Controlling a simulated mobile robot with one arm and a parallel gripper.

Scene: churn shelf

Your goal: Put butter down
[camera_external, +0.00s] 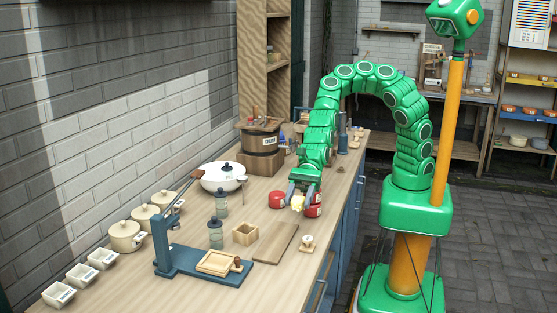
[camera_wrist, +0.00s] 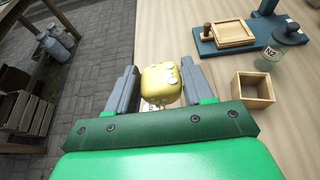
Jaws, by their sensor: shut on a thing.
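The butter (camera_wrist: 161,85) is a small yellow block with rounded edges and a few pale spots. My gripper (camera_wrist: 158,88) is shut on it, with one grey finger on each side in the wrist view. In the external view the butter (camera_external: 298,203) shows as a pale yellow lump at my gripper (camera_external: 300,199), low over the counter (camera_external: 215,285) near its front edge. Red round items (camera_external: 277,200) are close beside it. I cannot tell from these views whether the butter touches the counter.
A wooden board (camera_external: 275,243), a small open wooden box (camera_external: 245,234) and a blue press with a wooden tray (camera_external: 218,262) stand nearer the camera. A white pot (camera_external: 223,176) and a wooden churn (camera_external: 260,140) stand behind.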

